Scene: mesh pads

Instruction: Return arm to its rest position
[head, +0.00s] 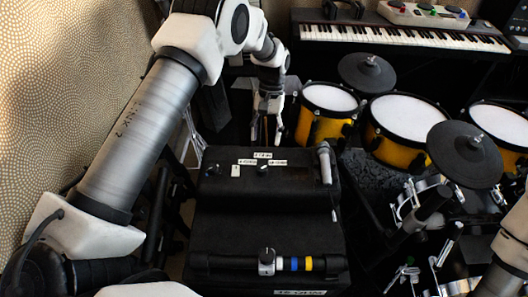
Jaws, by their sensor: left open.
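My left arm (140,125) comes in from the left and reaches over toward the back of a black case. My left gripper (266,138) points down with its fingers apart and nothing between them. It is just behind the far edge of the case in the picture; its exact height above the surface is hard to tell. Only a white part of my right arm (512,240) shows at the right edge, and its gripper is out of view.
The black case (265,222) bears small labels, a microphone (325,164) and a black bar with coloured bands (290,264). Yellow drums (325,98) and dark cymbals (464,155) crowd the right. A keyboard (400,38) stands behind. A patterned wall (65,75) is at left.

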